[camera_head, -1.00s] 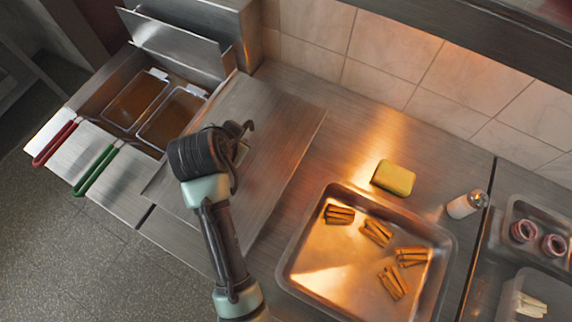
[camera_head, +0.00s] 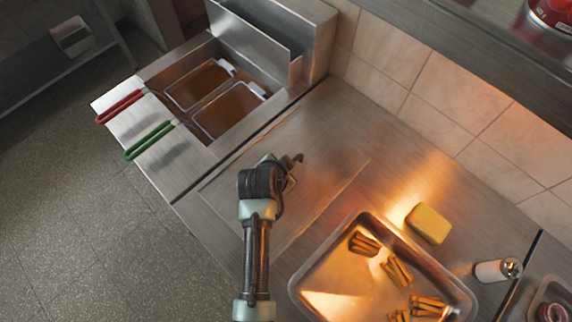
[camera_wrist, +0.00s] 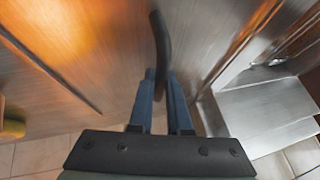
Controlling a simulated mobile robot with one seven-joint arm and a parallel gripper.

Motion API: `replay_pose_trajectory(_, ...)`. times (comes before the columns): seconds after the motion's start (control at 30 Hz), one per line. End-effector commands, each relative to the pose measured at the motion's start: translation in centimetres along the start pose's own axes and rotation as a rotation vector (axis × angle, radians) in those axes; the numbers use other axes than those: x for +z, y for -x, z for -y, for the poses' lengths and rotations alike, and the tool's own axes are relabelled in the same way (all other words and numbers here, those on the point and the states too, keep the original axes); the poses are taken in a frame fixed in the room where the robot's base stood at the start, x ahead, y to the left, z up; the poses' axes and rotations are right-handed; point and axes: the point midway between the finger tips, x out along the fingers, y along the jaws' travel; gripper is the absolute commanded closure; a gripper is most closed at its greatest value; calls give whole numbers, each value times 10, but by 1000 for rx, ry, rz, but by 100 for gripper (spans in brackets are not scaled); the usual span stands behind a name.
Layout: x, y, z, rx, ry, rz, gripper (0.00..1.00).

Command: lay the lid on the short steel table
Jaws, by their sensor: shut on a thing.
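My gripper (camera_wrist: 161,82) is shut on the dark curved handle (camera_wrist: 160,38) of the lid. The lid is a broad flat brushed-steel sheet (camera_head: 322,188), right of the fryer and over the steel counter. I cannot tell whether it touches the counter or hangs just above it. My wrist hides part of the lid and most of the handle in the head view. A steel table (camera_head: 40,66) stands at the upper left across the floor, with a small pale box on it; I cannot tell if it is the short one.
The open fryer (camera_head: 212,50) holds two baskets with a red handle (camera_head: 118,107) and a green handle (camera_head: 150,140). A tray (camera_head: 330,270) of brown sticks, a yellow sponge (camera_head: 428,223) and a shaker (camera_head: 497,270) stand on the counter. The floor (camera_head: 80,230) at left is clear.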

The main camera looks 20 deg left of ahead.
Motion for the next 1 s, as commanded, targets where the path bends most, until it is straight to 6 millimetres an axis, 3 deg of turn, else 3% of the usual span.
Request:
replay_pose_trajectory(0.07,-2,1,2,-4,-1,-4,100)
replay_pose_trajectory(0.1,0,0,0,0,-1,1,81)
replay_pose_trajectory(0.27,0,0,0,0,-1,1,54)
replay_pose_trajectory(0.67,0,6,0,-1,0,0,54)
replay_pose_trajectory(1.0,0,57,0,-2,0,-1,54)
